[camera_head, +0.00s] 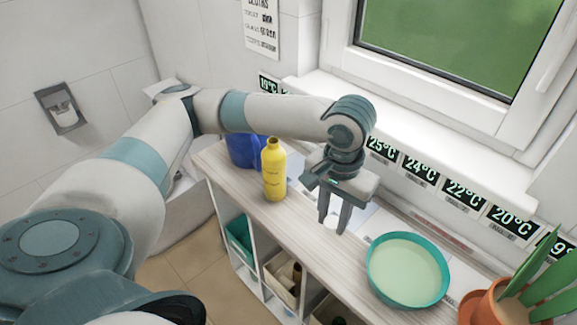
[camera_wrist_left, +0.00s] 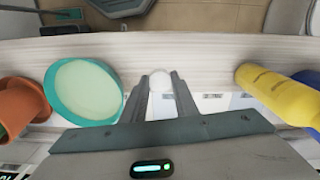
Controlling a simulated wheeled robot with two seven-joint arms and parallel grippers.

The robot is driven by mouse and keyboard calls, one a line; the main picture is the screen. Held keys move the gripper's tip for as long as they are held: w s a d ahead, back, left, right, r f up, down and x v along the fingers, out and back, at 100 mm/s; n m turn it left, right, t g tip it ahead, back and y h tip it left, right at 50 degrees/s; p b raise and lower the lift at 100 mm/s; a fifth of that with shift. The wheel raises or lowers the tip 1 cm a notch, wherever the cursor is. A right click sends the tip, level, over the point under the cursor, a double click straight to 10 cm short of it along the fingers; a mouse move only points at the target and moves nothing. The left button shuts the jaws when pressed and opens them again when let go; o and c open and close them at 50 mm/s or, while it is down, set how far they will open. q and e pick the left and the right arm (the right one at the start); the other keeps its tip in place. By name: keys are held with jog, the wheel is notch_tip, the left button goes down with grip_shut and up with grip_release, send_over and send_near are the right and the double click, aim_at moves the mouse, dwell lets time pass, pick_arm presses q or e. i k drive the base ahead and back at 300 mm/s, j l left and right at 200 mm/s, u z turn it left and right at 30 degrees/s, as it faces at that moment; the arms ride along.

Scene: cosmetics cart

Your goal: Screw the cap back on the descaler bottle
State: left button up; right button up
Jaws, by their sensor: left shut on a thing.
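A yellow bottle (camera_head: 273,172), which I take as the descaler bottle, stands upright on the wooden counter, its bare neck at the top. It also shows at the right of the left wrist view (camera_wrist_left: 278,95). My left gripper (camera_head: 333,222) points down over the counter, to the right of the bottle and apart from it. Its fingers are shut on a small round white cap (camera_wrist_left: 160,82), held between the fingertips. I cannot tell whether the cap still touches the counter. My right gripper is in neither view.
A teal bowl (camera_head: 407,271) with pale contents stands right of the gripper, and a terracotta pot (camera_head: 487,309) with a green plant stands beyond it. A blue container (camera_head: 240,150) stands behind the bottle. The wall and window sill (camera_head: 420,115) bound the counter's back.

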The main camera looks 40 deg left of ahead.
aim_at(273, 156)
jog(key=k+j, duration=0.1)
jog(key=j, duration=0.3)
jog(key=k+j+z, duration=0.1)
jog(key=j, duration=0.3)
jog(key=k+j, duration=0.1)
jog(key=j, duration=0.35)
jog(key=k+j, duration=0.15)
jog(key=j, duration=0.25)
jog(key=k+j+z, duration=0.1)
jog(key=j, duration=0.3)
jog(key=k+j, duration=0.15)
jog(key=j, duration=0.25)
jog(key=z, duration=0.05)
